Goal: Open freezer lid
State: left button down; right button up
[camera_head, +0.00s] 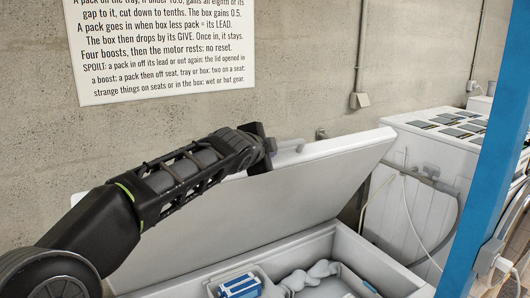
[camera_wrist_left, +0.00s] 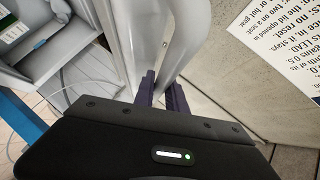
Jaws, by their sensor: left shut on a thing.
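The white freezer lid (camera_head: 290,195) stands raised and tilted back over the freezer (camera_head: 400,275), whose inside is partly visible. My left gripper (camera_head: 268,146) is at the lid's upper edge, shut on the pale lid handle (camera_head: 291,145). In the left wrist view the dark fingers of my left gripper (camera_wrist_left: 162,92) are close together on the curved handle (camera_wrist_left: 150,35). The arm covers the left part of the lid. My right gripper is not in view.
A blue and white pack (camera_head: 240,287) and pale lumpy things (camera_head: 308,275) lie inside the freezer. A concrete wall with a printed sign (camera_head: 160,50) is behind. A blue post (camera_head: 493,150) stands at right, before a white unit (camera_head: 425,170) with several packs on top.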

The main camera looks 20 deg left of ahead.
pick_arm(q)
jog(key=shift+f, duration=0.2)
jog(key=c, duration=1.4)
grip_release()
jog(key=shift+a, duration=0.1)
jog(key=shift+o, duration=0.2)
jog(key=shift+s, duration=0.1)
jog(key=shift+s, duration=0.25)
jog(key=b+v, duration=0.2)
jog(key=v, duration=0.5)
jog(key=shift+r, duration=0.25)
jog(key=shift+s, duration=0.15)
